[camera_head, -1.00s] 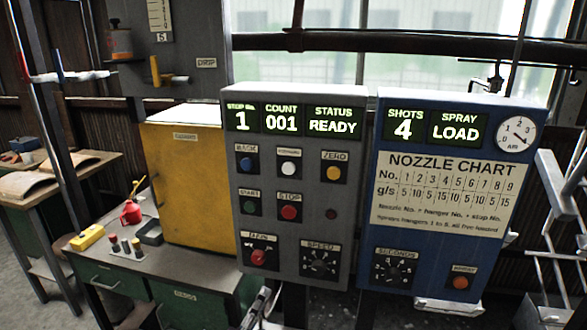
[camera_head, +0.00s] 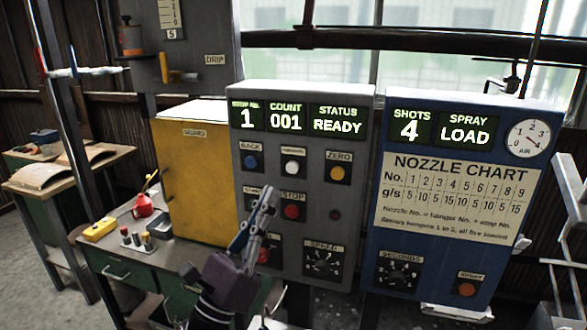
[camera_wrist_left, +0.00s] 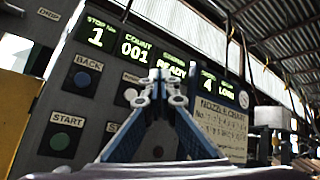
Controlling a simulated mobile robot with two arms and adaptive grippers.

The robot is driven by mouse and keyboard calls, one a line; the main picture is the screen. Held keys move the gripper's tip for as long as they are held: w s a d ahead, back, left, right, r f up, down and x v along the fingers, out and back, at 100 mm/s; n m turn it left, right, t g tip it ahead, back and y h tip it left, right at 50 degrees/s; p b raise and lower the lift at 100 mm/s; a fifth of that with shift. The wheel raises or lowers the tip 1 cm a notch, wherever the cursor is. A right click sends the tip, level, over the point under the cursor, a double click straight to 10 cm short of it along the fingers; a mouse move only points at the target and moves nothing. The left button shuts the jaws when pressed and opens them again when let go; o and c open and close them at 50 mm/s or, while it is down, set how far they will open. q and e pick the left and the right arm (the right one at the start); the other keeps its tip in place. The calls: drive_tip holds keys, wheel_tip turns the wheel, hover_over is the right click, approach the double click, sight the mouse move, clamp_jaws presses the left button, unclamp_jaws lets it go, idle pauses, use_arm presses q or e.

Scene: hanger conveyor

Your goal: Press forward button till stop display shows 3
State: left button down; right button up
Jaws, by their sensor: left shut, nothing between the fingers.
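The grey control panel (camera_head: 312,235) stands in the middle of the head view. Its stop display (camera_head: 247,117) reads 1, the count display (camera_head: 286,119) 001 and the status display (camera_head: 336,121) READY. The white forward button (camera_head: 293,167) sits in the top button row, between the blue BACK button (camera_head: 251,162) and the yellow ZERO button (camera_head: 338,173). My left gripper (camera_head: 268,200) is shut and empty, in front of the panel below the white button.
A blue spray panel (camera_head: 460,235) stands to the right, showing SHOTS 4 and SPRAY LOAD. A yellow guard box (camera_head: 195,185) stands to the left. A bench with a red oil can (camera_head: 143,205) and a yellow block (camera_head: 101,229) is at the lower left.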

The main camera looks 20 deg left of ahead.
sight(292, 168)
use_arm(q)
drive_tip(key=w+b, duration=0.1)
drive_tip(key=w, duration=0.8)
drive_tip(key=shift+d, duration=0.15)
idle(0.6)
drive_tip(key=shift+f, duration=0.1)
idle(0.8)
drive_tip(key=shift+w+b, duration=0.25)
drive_tip(key=shift+b, duration=0.15)
drive_tip(key=shift+w, duration=0.15)
